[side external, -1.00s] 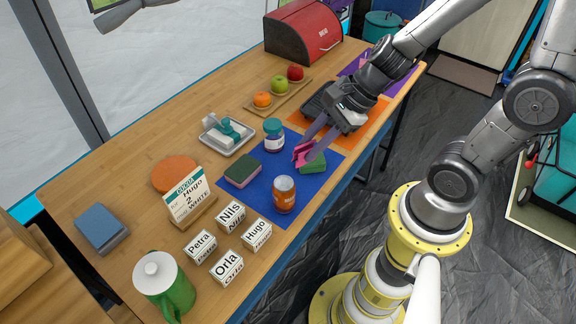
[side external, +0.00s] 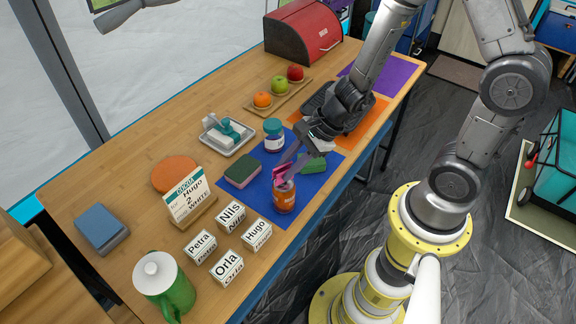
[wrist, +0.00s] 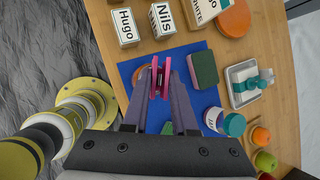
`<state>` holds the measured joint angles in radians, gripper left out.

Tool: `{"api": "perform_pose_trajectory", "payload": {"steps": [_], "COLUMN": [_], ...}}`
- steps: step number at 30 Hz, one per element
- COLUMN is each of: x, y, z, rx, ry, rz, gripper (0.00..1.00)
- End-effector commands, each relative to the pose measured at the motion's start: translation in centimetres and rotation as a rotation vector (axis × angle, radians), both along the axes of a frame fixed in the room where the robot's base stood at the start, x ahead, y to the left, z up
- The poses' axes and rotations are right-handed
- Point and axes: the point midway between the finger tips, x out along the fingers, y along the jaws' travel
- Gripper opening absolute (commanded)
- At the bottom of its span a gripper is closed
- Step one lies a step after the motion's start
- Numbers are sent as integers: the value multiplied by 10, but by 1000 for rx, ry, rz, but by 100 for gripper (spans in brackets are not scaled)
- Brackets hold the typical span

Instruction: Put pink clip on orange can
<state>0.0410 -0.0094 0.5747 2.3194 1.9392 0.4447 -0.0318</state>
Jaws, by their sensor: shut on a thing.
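The pink clip (side external: 281,174) is between the fingertips of my gripper (side external: 287,172), which is shut on it. In the side view the clip is at the top of the orange can (side external: 284,198), overlapping its lid area; I cannot tell whether they touch. The can stands upright on the blue mat (side external: 318,185). In the wrist view the pink clip (wrist: 160,78) shows between my fingertips (wrist: 160,77), and the orange can (wrist: 141,72) is mostly hidden behind the left finger.
A green and pink sponge (side external: 242,170) and a blue-lidded jar (side external: 273,135) stand on or beside the mat. Name blocks (side external: 257,234) stand left of the can. A tray (side external: 228,134) lies further back.

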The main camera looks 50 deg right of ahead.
Motion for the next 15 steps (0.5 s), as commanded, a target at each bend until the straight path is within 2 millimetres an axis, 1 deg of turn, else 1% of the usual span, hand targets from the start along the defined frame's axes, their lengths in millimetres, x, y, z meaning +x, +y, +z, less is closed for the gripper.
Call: {"api": "perform_pose_trajectory", "payload": {"steps": [2, 13, 14, 15], "x": [0, 0, 0, 0], "y": [0, 0, 0, 0], "z": [-3, -6, -6, -6], "rx": [0, 0, 0, 0], "ry": [0, -2, -2, -2], "rz": [0, 1, 1, 1], "gripper": [0, 0, 27, 34]}}
